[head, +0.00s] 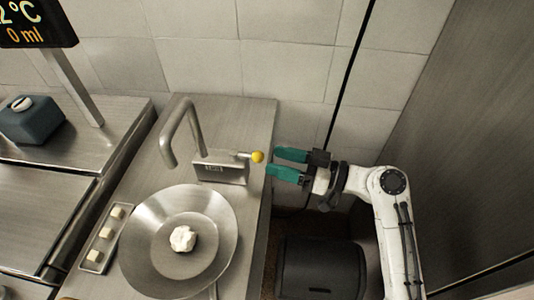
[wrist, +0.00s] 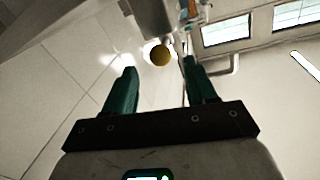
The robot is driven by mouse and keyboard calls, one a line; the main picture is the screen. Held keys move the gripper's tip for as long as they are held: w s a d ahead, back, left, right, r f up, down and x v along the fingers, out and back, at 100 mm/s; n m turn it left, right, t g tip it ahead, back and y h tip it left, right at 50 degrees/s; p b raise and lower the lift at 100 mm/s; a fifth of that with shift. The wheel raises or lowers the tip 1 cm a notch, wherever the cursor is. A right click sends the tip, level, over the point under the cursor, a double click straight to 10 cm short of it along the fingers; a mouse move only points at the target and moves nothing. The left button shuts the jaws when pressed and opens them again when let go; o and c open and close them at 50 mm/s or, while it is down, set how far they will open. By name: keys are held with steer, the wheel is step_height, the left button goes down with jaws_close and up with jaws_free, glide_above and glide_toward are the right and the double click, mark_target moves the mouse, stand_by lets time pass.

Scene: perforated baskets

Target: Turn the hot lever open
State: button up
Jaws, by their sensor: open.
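A metal faucet (head: 190,135) with a curved spout stands on the steel counter behind a bowl. From the right side of its block (head: 218,169) a short lever sticks out, ending in a yellow ball knob (head: 257,157). The yellow knob (wrist: 160,55) also shows in the wrist view, just beyond the fingertips. My gripper (head: 278,162) has teal fingers, is open, and points left at the knob from the right. In the wrist view my gripper (wrist: 160,70) has its fingers spread on either side of the knob's line. I see no contact. The lettering on the block is too small to read.
A wide steel bowl (head: 150,262) holding a white lump (head: 183,238) sits in front of the faucet. A tray with pale cubes (head: 96,256) lies to its left. A dark blue box (head: 31,121) and a display (head: 37,24) are further left. A tiled wall (head: 290,60) stands behind.

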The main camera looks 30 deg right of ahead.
mark_target(248, 156)
steer(key=shift+p+x, duration=0.3)
steer(key=shift+x, duration=1.55)
steer(key=shift+c, duration=0.3)
jaws_close()
